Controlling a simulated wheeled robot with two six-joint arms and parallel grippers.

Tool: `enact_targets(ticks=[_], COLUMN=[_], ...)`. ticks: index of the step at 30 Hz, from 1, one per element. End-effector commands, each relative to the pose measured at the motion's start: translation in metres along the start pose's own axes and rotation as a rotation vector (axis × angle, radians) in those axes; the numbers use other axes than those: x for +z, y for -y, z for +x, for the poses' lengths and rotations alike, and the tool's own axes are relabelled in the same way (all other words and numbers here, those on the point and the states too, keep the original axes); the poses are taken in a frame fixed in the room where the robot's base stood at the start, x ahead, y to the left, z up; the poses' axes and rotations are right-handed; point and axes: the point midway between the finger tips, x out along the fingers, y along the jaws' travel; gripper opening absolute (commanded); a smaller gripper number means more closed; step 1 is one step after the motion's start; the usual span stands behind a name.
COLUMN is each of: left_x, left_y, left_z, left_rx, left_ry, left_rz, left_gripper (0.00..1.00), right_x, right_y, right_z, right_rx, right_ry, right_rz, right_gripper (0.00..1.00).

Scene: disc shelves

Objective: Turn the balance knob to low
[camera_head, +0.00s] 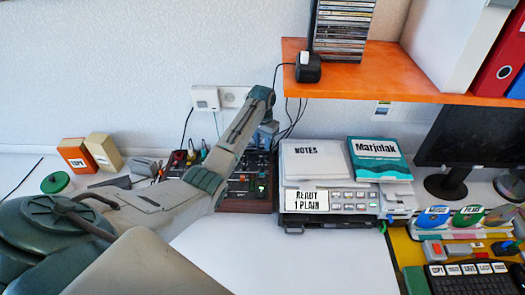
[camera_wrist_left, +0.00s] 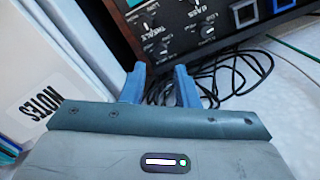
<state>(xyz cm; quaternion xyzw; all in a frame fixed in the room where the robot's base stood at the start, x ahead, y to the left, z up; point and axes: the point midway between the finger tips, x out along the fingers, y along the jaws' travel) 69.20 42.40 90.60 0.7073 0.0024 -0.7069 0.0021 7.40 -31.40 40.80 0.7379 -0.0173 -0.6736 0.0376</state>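A dark audio unit with wooden sides (camera_head: 262,199) stands against the wall, mostly behind my left arm in the head view. The left wrist view shows its knob panel (camera_wrist_left: 178,38) at the top, with small knobs and labels that look like BASS and TREBLE. I cannot make out which knob is the balance knob. My left gripper (camera_wrist_left: 160,80) has two blue fingers spread apart with nothing between them. It points toward the unit's edge and cables, apart from the knobs. In the head view it is above the unit, near the wall (camera_head: 268,130). My right gripper is not in view.
A printer-like machine (camera_head: 330,222) with a NOTES stack (camera_head: 313,160) stands close on the right. An orange shelf (camera_head: 385,75) overhangs the back right. Black cables (camera_wrist_left: 235,70) lie behind the unit. The white tabletop (camera_head: 290,262) in front is clear.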

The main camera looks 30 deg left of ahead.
Motion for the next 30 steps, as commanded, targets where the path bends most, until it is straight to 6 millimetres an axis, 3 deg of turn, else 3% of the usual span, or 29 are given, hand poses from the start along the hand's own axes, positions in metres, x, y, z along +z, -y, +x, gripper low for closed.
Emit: enact_targets(ticks=[10, 23, 27, 30], left_x=[0.0, 0.0, 0.0, 0.0], left_y=[0.0, 0.0, 0.0, 0.0], left_z=[0.056, 0.067, 0.067, 0.067], left_rx=[0.001, 0.0, 0.0, 0.0], left_ry=[0.001, -0.001, -0.001, -0.001], left_rz=[-0.001, 0.0, 0.0, -0.001], left_gripper=[0.28, 0.28, 0.0, 0.0], right_x=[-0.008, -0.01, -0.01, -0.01], right_y=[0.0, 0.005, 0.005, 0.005], right_z=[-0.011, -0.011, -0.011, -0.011], right_rx=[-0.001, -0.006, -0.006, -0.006], right_ry=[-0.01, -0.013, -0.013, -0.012], right_rz=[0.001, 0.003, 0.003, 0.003], right_gripper=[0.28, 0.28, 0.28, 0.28])
